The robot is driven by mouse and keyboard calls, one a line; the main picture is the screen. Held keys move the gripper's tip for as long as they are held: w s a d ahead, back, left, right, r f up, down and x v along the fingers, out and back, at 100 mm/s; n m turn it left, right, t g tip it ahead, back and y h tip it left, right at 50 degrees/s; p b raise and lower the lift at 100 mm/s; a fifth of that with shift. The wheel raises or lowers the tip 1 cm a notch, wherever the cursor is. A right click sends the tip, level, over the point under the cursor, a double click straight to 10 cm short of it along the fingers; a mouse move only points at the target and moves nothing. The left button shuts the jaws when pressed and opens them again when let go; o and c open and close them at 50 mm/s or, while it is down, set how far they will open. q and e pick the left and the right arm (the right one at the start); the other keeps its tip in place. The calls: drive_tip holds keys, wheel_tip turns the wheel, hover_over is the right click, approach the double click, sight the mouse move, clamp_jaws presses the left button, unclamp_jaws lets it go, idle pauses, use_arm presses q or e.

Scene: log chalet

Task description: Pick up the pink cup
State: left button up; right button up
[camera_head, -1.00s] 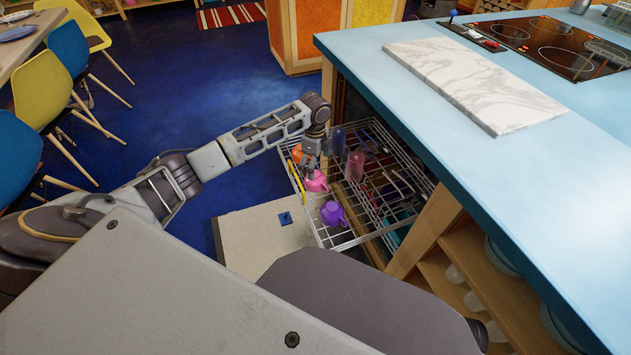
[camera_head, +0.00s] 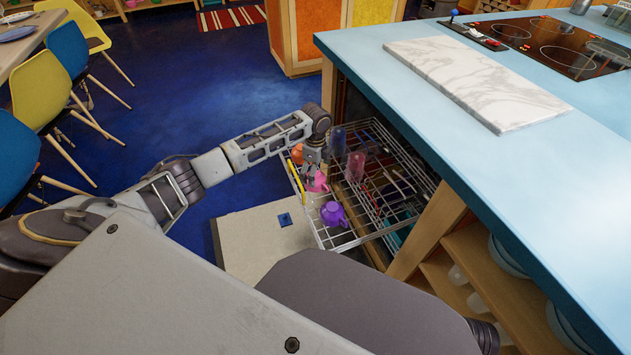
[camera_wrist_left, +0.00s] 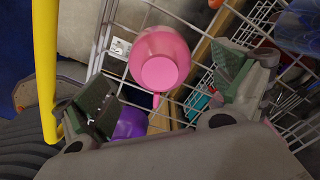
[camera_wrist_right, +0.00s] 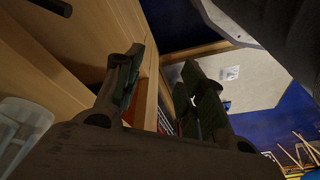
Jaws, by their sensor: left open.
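The pink cup (camera_head: 318,182) sits in the wire dishwasher rack (camera_head: 345,240), between an orange item and a purple cup. In the left wrist view the pink cup (camera_wrist_left: 160,62) shows its round base toward the camera, with its handle pointing down in the picture. My left gripper (camera_head: 314,166) is over the pink cup. In the left wrist view the open fingers (camera_wrist_left: 165,95) stand on either side of the cup, apart from it. My right gripper (camera_wrist_right: 165,85) shows only in the right wrist view, with its fingers apart and nothing between them.
A purple cup (camera_head: 333,213), an orange item (camera_head: 297,154), a blue glass (camera_head: 337,141) and a pinkish glass (camera_head: 355,166) are in the rack close by. A yellow bar (camera_wrist_left: 45,70) runs beside my left finger. The blue counter (camera_head: 520,160) overhangs the rack's right side.

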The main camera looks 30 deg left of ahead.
use_arm(q)
wheel_tip(320, 180, down, 2)
drive_tip(key=shift+f+b, duration=0.1)
drive_tip(key=shift+b, duration=0.2)
drive_tip(key=shift+f, duration=0.25)
use_arm(e)
drive_tip(key=shift+s+a+r, duration=0.15)
drive_tip(key=shift+s+r, duration=0.25)
drive_tip(key=shift+r, duration=0.3)
use_arm(q)
drive_tip(key=c, duration=1.2)
use_arm(e)
drive_tip(key=shift+w+r, duration=0.2)
drive_tip(key=shift+w, duration=0.25)
use_arm(q)
drive_tip(key=shift+r, duration=0.15)
